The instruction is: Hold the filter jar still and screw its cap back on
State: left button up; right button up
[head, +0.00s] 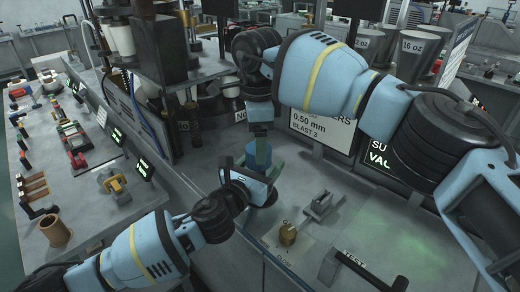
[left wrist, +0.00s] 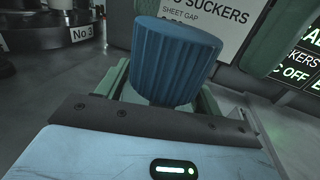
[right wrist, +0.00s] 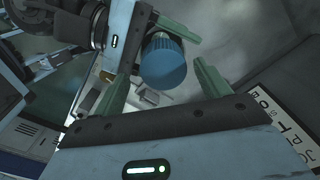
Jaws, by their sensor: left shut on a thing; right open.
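A blue ribbed cap (head: 257,152) stands above the bench in the head view, and it fills the upper middle of the left wrist view (left wrist: 178,62). My left gripper (head: 252,168) is shut just below the cap, on the filter jar, whose body is mostly hidden by the fingers and cap. My right gripper (head: 261,133) is open and comes from above. In the right wrist view its green fingers point toward the cap (right wrist: 164,62), one on each side, with gaps between. How far the cap is seated on the jar is hidden.
A sheet-gap sign (head: 320,132) stands close behind the cap. A left-hand bench holds several tools and a brown cup (head: 55,231).

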pick_arm(q)
jog(key=shift+s, duration=0.1)
pick_arm(e)
jog(key=shift+r, duration=0.25)
pick_arm(q)
jog(key=shift+d, duration=0.1)
pick_arm(e)
jog(key=shift+w, duration=0.1)
jog(key=shift+d, duration=0.1)
jog(key=shift+c, duration=0.4)
pick_arm(q)
jog(key=shift+d, duration=0.1)
pick_arm(e)
jog(key=shift+r+n, duration=1.6)
jog(key=shift+r, duration=0.15)
pick_arm(q)
jog(key=shift+r, duration=0.1)
pick_arm(e)
jog(key=shift+f, duration=4.05)
